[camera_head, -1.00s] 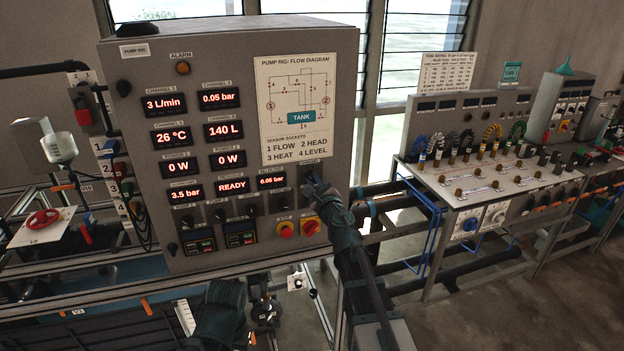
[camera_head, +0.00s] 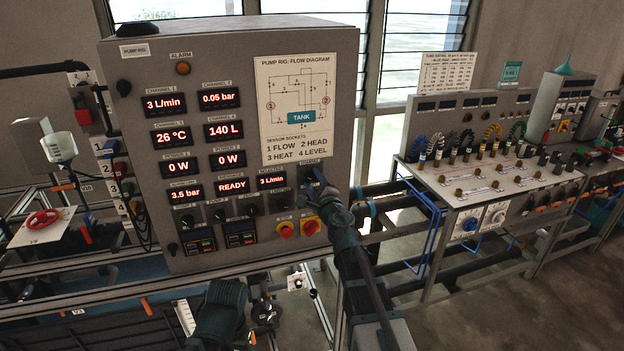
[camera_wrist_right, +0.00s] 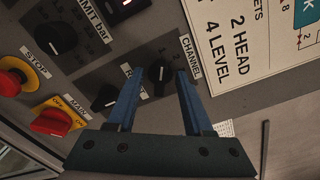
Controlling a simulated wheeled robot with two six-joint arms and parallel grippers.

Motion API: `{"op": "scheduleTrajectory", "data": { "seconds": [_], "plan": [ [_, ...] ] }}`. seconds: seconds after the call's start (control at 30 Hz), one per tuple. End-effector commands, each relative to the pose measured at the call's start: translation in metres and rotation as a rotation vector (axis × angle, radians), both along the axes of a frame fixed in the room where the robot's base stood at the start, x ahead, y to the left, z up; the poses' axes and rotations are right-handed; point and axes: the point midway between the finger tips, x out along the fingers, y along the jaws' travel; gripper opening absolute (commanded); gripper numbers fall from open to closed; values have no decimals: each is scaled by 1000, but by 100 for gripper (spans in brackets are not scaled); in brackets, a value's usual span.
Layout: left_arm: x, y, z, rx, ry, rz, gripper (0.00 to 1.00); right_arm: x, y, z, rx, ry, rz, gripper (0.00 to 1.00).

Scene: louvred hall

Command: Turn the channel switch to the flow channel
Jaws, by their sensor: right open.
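The channel switch (camera_wrist_right: 161,73) is a black round knob with a pale pointer mark, beside the CHANNEL label in the right wrist view. My right gripper (camera_wrist_right: 159,76) is open, its blue fingers on either side of the knob; I cannot tell whether they touch it. In the head view, my right gripper (camera_head: 318,182) is at the panel's lower right and hides most of the switch. The SELECTED display (camera_head: 271,180) reads 3 L/min, the same as the CHANNEL 1 display (camera_head: 164,104). The diagram sheet (camera_head: 297,110) lists 1 FLOW. My left gripper does not show.
The red MAIN switch (camera_wrist_right: 50,122) and red STOP button (camera_wrist_right: 10,83) are close to my right gripper. Another black knob (camera_wrist_right: 104,97) sits beside the left finger. A bench with coloured cables (camera_head: 490,185) stands to the right.

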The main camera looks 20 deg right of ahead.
Motion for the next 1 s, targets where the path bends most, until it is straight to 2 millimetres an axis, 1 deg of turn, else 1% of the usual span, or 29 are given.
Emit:
{"op": "scheduleTrajectory", "data": {
  "seconds": [0.17, 0.27, 0.7, 0.8, 1.0],
  "plan": [
    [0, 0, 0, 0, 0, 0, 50, -3, 0, 0, 0, 0, 0, 51],
    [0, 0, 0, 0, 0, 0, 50, -10, 0, 0, 1, 0, 0, 51],
    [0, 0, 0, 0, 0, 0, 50, -60, -2, 0, 1, 1, -1, 51],
    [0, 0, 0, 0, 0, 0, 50, -69, -2, 0, 1, 1, -1, 51],
    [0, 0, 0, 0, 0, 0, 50, -70, -3, 0, 1, 0, 0, 51]
  ]
}}
